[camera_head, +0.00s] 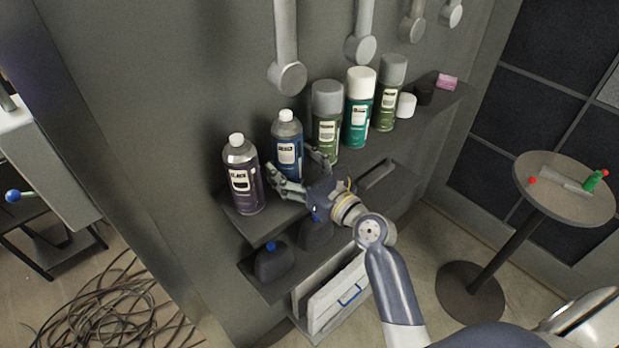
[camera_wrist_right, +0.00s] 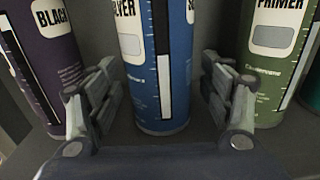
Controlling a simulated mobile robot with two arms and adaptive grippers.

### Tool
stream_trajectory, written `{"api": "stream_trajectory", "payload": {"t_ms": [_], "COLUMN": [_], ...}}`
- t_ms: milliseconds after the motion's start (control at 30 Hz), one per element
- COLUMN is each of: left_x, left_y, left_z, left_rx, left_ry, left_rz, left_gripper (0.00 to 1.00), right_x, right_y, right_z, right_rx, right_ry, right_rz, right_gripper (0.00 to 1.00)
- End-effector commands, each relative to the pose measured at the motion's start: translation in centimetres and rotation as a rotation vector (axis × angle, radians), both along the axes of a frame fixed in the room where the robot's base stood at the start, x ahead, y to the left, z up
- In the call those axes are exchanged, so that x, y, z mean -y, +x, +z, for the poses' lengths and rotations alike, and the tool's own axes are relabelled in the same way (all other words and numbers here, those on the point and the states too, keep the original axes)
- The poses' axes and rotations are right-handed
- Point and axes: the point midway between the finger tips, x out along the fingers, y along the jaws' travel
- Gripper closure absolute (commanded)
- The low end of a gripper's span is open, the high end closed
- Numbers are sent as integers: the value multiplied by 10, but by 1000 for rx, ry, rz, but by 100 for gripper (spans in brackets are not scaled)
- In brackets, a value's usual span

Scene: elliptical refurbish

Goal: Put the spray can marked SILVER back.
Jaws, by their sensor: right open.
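The SILVER spray can is the blue can (camera_head: 289,150) standing upright on the upper shelf, second from the left in the head view. In the right wrist view the blue can (camera_wrist_right: 158,65) shows "LVER" on its label and stands on the shelf surface between my fingers. My right gripper (camera_head: 298,172) is open in front of the blue can, with a finger to each side of it. In the wrist view the right gripper (camera_wrist_right: 160,105) shows gaps between both fingers and the can. My left gripper is not in view.
A purple BLACK can (camera_head: 243,178) stands close on the left, a green PRIMER can (camera_head: 326,122) on the right. More cans, a white cap (camera_head: 406,105) and a pink block (camera_head: 446,81) line the shelf (camera_head: 420,108). A round table (camera_head: 565,205) stands at right; cables (camera_head: 105,315) lie at left.

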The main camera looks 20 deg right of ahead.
Motion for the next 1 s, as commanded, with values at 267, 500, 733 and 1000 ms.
{"api": "stream_trajectory", "payload": {"t_ms": [267, 500, 733, 1000], "left_x": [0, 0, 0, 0], "left_y": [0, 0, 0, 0], "left_z": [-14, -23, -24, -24], "left_rx": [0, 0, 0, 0], "left_ry": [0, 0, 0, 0], "left_rz": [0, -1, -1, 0], "left_gripper": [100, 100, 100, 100], "right_x": [20, 33, 37, 37], "right_y": [-57, -94, -105, -104], "right_z": [-5, -2, 0, 0], "right_rx": [-4, -1, 0, -1], "right_ry": [-5, -3, -2, -1], "right_rz": [0, 1, 1, 1], "right_gripper": [27, 27, 27, 27]}}
